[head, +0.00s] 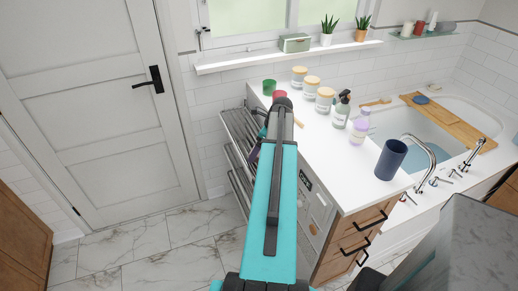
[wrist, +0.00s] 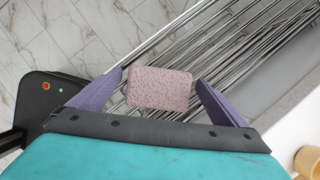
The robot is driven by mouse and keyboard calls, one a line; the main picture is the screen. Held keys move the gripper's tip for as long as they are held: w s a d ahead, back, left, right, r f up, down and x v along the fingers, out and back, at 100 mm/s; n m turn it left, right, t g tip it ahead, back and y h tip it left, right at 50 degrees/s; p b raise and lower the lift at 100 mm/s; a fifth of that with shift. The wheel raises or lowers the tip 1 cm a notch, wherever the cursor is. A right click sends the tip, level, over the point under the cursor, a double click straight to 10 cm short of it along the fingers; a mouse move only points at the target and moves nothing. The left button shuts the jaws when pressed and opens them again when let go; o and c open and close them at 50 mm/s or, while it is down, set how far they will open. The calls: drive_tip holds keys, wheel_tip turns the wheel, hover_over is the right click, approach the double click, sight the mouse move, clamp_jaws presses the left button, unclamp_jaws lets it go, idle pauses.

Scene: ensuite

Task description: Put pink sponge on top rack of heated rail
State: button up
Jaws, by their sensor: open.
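The pink sponge (wrist: 160,88) shows in the wrist view between the two purple fingers of my gripper (wrist: 160,76), with a narrow gap at each side. My gripper is open. The sponge appears to lie on the metal bars of the heated rail (wrist: 235,45); exact contact is hard to tell. In the head view the heated rail (head: 238,128) stands against the wall, left of the white counter. My arm reaches over to it and hides the sponge there.
The white counter (head: 335,170) holds several jars, a soap bottle (head: 341,110) and a dark blue cup (head: 391,159). A wall shelf (head: 290,55) runs above. A closed white door (head: 95,110) is at left, with open marble floor (head: 150,255) before it.

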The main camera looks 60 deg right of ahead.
drive_tip(key=b+v, duration=0.2)
drive_tip(key=v, duration=0.9)
drive_tip(key=shift+r, duration=0.3)
drive_tip(key=shift+s, duration=0.1)
idle(0.5)
